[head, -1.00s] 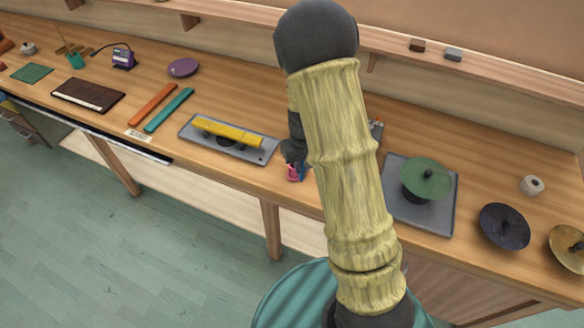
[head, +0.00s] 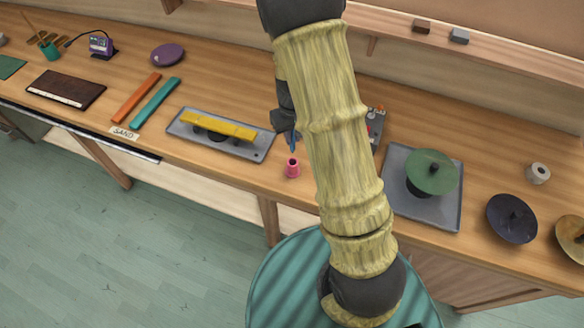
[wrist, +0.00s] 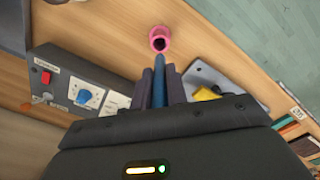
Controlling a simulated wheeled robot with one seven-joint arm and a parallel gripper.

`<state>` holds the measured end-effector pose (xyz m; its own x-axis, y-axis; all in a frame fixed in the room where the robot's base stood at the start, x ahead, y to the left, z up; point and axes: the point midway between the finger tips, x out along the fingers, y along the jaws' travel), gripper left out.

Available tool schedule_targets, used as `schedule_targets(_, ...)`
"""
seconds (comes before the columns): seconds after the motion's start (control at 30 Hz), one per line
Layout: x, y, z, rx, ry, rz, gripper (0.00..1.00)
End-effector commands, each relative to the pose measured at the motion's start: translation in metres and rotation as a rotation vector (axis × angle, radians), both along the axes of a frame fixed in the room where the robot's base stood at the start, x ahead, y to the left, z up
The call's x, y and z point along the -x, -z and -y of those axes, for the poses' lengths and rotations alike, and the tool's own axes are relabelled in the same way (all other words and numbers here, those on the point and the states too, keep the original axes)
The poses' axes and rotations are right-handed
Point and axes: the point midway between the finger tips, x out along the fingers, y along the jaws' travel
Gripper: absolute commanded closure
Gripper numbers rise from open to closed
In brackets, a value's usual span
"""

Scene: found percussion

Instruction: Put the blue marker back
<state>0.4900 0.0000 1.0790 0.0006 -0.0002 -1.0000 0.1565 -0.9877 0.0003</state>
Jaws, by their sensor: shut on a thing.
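The blue marker (wrist: 159,82) is held between the two dark fingers of my gripper (wrist: 160,88) in the wrist view. Its far end points at the pink cup (wrist: 160,39), whose dark opening shows just beyond the tip. In the head view the cup (head: 292,168) stands upright near the bench's front edge. A bit of the blue marker (head: 293,145) shows just above and behind it, below my gripper (head: 290,134). The marker appears outside the cup. My arm hides much of the gripper there.
A grey tray (head: 258,154) with a yellow bar stands left of the cup. A control box (wrist: 75,82) with a blue knob is near the gripper, partly hidden by my arm in the head view. Another tray (head: 447,220) with a green disc lies to the right.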

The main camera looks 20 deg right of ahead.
Motion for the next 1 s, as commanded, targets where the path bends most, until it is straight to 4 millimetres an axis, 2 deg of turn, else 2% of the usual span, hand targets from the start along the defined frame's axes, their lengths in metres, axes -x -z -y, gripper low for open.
schedule_targets(0.17, 0.001, 0.013, 0.000, -0.001, 0.001, -0.005, 1.00)
schedule_targets(0.43, 0.001, 0.053, 0.000, 0.000, 0.002, -0.004, 1.00)
schedule_targets(0.83, 0.000, 0.060, 0.000, 0.000, 0.000, -0.001, 1.00)
schedule_targets(1.0, 0.001, 0.076, 0.000, 0.000, 0.002, -0.004, 1.00)
